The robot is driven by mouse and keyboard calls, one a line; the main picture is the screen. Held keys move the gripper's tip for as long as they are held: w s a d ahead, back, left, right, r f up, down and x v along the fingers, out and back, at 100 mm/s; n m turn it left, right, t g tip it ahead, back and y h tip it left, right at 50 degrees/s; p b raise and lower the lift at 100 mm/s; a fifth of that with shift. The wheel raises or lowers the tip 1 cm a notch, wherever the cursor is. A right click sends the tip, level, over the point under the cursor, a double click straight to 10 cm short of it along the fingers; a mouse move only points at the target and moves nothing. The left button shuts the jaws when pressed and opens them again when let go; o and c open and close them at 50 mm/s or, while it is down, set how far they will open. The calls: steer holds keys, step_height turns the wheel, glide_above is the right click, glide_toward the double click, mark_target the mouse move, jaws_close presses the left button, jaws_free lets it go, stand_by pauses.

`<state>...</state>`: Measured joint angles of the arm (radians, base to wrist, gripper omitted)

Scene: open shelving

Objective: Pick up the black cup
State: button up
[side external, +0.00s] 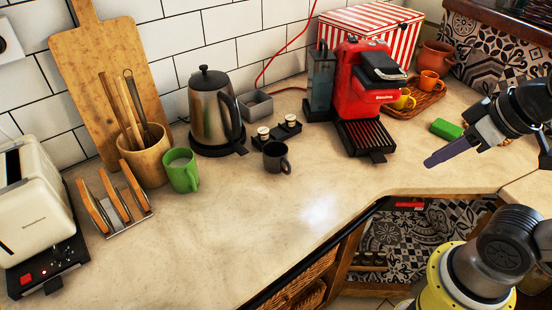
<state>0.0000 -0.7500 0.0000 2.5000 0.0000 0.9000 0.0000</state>
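The black cup (275,158) stands upright on the beige counter, in front of a small black holder, with its handle toward the lower right. It is empty-handed space around its front side. My gripper (432,161) is at the right, above the counter and well apart from the cup. Its fingers show as one dark purplish shape pointing left, so I cannot tell whether they are open or shut. Nothing is visibly held at their tip.
A kettle (212,105) and a green mug (181,170) stand left of the cup. The black holder (279,131) with small cups is just behind it. A red coffee machine (358,85) stands to the right. The counter in front is clear.

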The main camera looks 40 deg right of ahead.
steer(key=o, duration=1.2)
steer(key=shift+c, duration=0.2)
